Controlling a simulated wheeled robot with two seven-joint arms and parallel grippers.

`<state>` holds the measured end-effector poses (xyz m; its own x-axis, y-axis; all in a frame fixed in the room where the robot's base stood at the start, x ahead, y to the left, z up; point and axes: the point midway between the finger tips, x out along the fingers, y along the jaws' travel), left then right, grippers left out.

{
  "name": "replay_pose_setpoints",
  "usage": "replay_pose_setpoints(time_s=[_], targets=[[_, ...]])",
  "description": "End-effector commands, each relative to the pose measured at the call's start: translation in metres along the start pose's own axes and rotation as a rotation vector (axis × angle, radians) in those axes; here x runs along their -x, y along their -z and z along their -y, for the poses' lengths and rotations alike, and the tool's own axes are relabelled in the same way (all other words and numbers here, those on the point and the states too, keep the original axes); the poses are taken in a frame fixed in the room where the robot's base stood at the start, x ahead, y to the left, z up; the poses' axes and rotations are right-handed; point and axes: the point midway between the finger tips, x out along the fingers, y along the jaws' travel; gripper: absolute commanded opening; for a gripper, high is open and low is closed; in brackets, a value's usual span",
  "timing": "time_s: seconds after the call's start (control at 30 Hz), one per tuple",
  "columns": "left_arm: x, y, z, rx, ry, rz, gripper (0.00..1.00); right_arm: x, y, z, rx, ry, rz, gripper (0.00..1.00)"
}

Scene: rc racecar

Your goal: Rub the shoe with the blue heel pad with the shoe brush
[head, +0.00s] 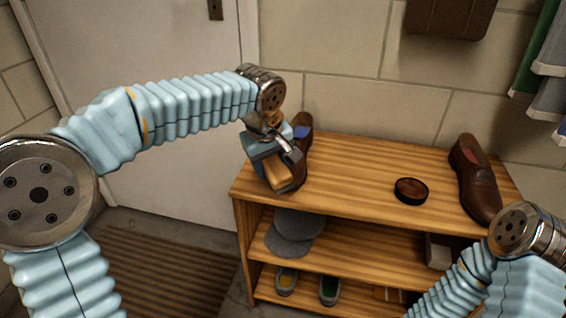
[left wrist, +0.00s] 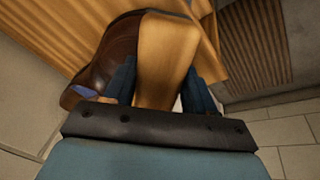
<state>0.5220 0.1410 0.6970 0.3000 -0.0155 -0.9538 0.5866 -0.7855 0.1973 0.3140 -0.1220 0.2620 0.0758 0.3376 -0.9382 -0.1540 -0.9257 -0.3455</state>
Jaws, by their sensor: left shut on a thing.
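The brown shoe with the blue heel pad (head: 303,132) stands on the left end of the wooden rack's top; part of it is hidden behind my left gripper. My left gripper (head: 279,165) is shut on the shoe brush (head: 278,179), whose tan wooden body shows between the fingers. In the left wrist view the brush (left wrist: 165,55) lies over the shoe (left wrist: 98,65), close against or touching it; I cannot tell which. The blue pad shows at that view's left. The other brown shoe, with a red heel pad (head: 471,151), stands at the right end. My right gripper is out of view.
A round dark polish tin (head: 411,191) sits on the rack's top (head: 352,170), between the shoes. A wall and door stand behind. The middle of the top is mostly free.

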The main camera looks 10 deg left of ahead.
Motion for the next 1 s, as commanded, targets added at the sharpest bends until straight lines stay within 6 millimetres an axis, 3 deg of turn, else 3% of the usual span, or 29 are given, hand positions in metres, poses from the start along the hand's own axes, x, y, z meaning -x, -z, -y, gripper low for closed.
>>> replay_pose_setpoints(time_s=[0.43, 1.0], targets=[[0.004, 0.005, 0.005, -0.001, 0.000, -0.001, 0.11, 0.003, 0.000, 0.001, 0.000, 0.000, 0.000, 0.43], [0.062, 0.004, 0.003, -0.002, -0.005, -0.001, 0.11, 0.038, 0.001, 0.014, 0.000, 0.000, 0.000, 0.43]])
